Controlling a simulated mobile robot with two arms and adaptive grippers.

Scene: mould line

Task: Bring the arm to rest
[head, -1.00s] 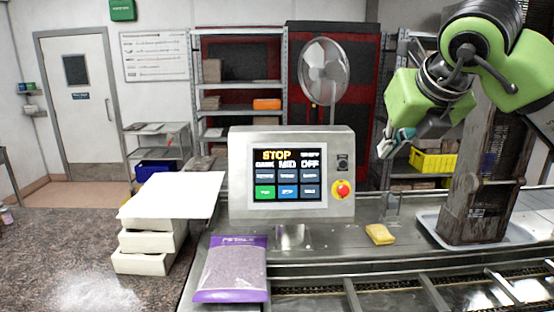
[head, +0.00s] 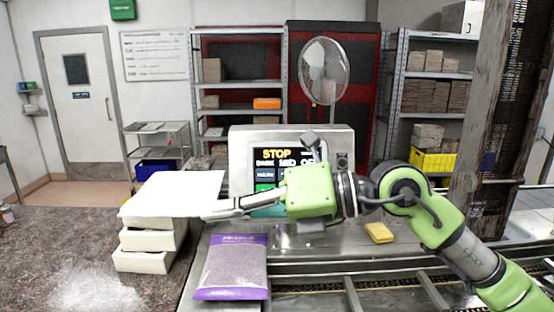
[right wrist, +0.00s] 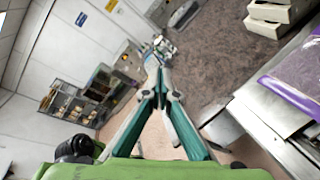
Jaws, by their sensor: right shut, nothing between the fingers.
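My right gripper (head: 210,216) reaches leftward across the front of the control panel in the head view. It is shut and empty, with its tip near the front corner of the white sheet on the stacked boxes; I cannot tell whether they touch. In the right wrist view its fingers (right wrist: 158,88) come together over the dark counter and floor. The control panel (head: 240,150) shows STOP at the top of its screen. My wrist and arm hide the lower screen and the red button. My left gripper is not in view.
White boxes (head: 148,240) are stacked on the speckled counter (head: 60,250), topped by a white sheet (head: 172,190). A purple-edged bag (head: 232,268) lies below my gripper. A yellow sponge (head: 379,233) lies near my forearm. A rusty column (head: 485,120) stands at right.

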